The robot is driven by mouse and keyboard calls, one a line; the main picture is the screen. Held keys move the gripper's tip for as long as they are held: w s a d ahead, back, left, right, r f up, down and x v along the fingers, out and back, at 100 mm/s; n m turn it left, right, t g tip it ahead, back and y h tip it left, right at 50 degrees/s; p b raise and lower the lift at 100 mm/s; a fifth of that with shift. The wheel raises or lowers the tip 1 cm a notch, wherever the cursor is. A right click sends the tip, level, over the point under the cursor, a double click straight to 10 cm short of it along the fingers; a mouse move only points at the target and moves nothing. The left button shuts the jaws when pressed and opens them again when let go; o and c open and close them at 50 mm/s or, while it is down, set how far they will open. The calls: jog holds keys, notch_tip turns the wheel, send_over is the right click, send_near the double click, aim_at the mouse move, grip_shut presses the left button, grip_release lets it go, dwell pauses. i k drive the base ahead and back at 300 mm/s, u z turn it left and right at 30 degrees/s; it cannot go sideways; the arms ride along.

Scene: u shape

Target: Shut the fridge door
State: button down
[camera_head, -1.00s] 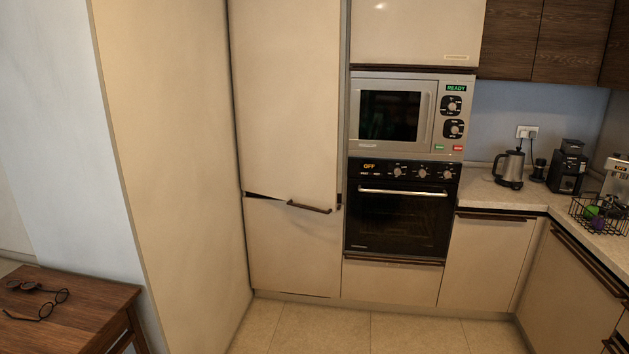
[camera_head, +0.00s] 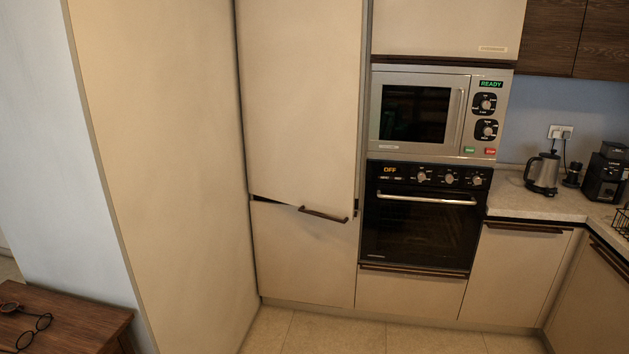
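The fridge door (camera_head: 300,100) is the tall beige upper panel in the middle of the head view. It has a dark horizontal handle (camera_head: 322,214) at its lower right. The door stands slightly ajar: its bottom edge slopes down to the right over the lower panel (camera_head: 305,262), and dark slivers show at its lower left and by its right edge near the handle. The inside of the fridge is hidden. My gripper is not in view.
A beige side wall panel (camera_head: 160,170) stands left of the fridge. A wooden table (camera_head: 75,315) with glasses is at lower left. The oven (camera_head: 415,230) and microwave (camera_head: 415,113) are on the right, beside a counter with a kettle (camera_head: 543,172). The visible floor (camera_head: 330,332) is clear.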

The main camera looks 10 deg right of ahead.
aim_at(300, 61)
jog(key=u, duration=0.15)
jog(key=i, duration=0.8)
jog(key=u, duration=1)
jog(key=i, duration=0.95)
jog(key=u, duration=0.5)
